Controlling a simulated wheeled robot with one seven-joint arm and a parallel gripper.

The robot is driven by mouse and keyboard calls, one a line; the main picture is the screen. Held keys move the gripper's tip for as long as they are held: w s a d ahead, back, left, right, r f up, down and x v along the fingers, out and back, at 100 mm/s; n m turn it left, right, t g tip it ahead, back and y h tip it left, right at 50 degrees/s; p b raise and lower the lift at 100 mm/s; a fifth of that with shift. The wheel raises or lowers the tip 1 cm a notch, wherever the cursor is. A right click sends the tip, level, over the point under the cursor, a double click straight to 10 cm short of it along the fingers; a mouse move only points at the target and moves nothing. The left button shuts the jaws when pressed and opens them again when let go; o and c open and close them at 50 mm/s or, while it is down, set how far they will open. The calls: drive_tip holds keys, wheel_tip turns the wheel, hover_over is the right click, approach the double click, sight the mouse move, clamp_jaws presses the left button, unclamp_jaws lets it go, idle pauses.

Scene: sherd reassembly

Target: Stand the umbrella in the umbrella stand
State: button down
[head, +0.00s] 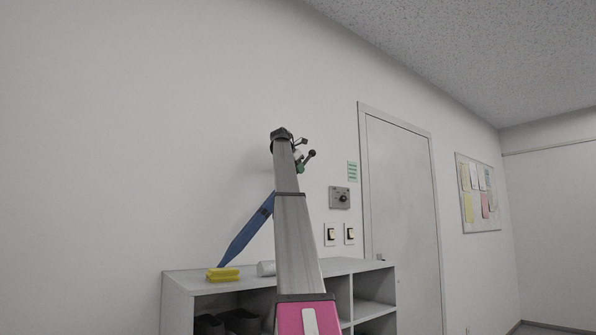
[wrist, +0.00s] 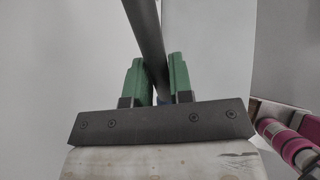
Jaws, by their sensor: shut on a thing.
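The umbrella is blue and folded (head: 247,231). It slants from upper right to lower left in the head view, its low end close to the shelf top by the yellow block; I cannot tell whether it touches. My arm hides its upper part. In the wrist view a dark straight shaft (wrist: 146,38) runs between the green fingers of my gripper (wrist: 155,68), which are shut on it. In the head view my gripper (head: 300,163) is mostly behind the arm, with a small dark piece sticking out at right. The umbrella stand is not in view.
A grey shelf unit (head: 180,283) stands against the wall, with dark shoes (head: 240,322) inside. A yellow block (head: 222,274) and a white roll-like thing (head: 266,268) lie on top. A door (head: 402,190), switches (head: 331,235), a dial panel (head: 340,198) and a notice board (head: 479,194) are to the right.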

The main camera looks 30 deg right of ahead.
drive_tip(key=c, duration=1)
unclamp_jaws()
drive_tip(key=v, duration=1.2)
drive_tip(key=shift+a, duration=0.1)
drive_tip(key=shift+s, duration=0.1)
